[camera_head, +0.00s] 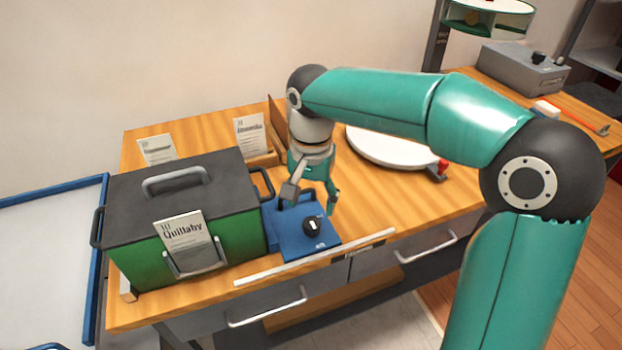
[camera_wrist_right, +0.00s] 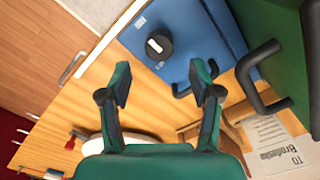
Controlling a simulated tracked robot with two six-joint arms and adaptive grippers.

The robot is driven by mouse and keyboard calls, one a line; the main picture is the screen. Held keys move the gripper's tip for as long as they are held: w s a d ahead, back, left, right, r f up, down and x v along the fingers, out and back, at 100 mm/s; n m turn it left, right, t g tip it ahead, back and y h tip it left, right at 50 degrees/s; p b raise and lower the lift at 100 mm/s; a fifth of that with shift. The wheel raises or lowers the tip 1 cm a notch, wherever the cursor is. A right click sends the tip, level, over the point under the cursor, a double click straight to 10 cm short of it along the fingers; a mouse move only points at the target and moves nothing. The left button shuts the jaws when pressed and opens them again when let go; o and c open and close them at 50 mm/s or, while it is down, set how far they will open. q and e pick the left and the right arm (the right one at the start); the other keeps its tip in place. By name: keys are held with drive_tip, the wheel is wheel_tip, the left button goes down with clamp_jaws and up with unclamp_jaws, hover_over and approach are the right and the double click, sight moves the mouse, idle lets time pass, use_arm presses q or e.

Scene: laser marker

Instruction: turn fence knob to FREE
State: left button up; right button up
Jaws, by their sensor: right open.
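The fence knob (camera_head: 312,225) is a black round knob with a white pointer mark, on top of a blue box (camera_head: 291,239) at the front of the wooden bench. It also shows in the right wrist view (camera_wrist_right: 159,45), beyond the fingertips. The lettering by the knob is too small to read. My right gripper (camera_head: 311,205) hangs over the blue box, just behind the knob. In the right wrist view my right gripper (camera_wrist_right: 160,82) has its two fingers apart, with nothing between them. My left gripper is not in view.
A green bin (camera_head: 140,262) with a dark lid (camera_head: 135,195) and handles stands left of the blue box. A white rail (camera_head: 315,258) runs along the bench's front edge. A white round turntable (camera_head: 385,150) lies behind, and a grey box (camera_head: 520,68) stands at far right.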

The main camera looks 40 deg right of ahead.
sight(312, 222)
wheel_tip(312, 222, up, 6)
drive_tip(key=shift+f, duration=0.15)
idle(0.6)
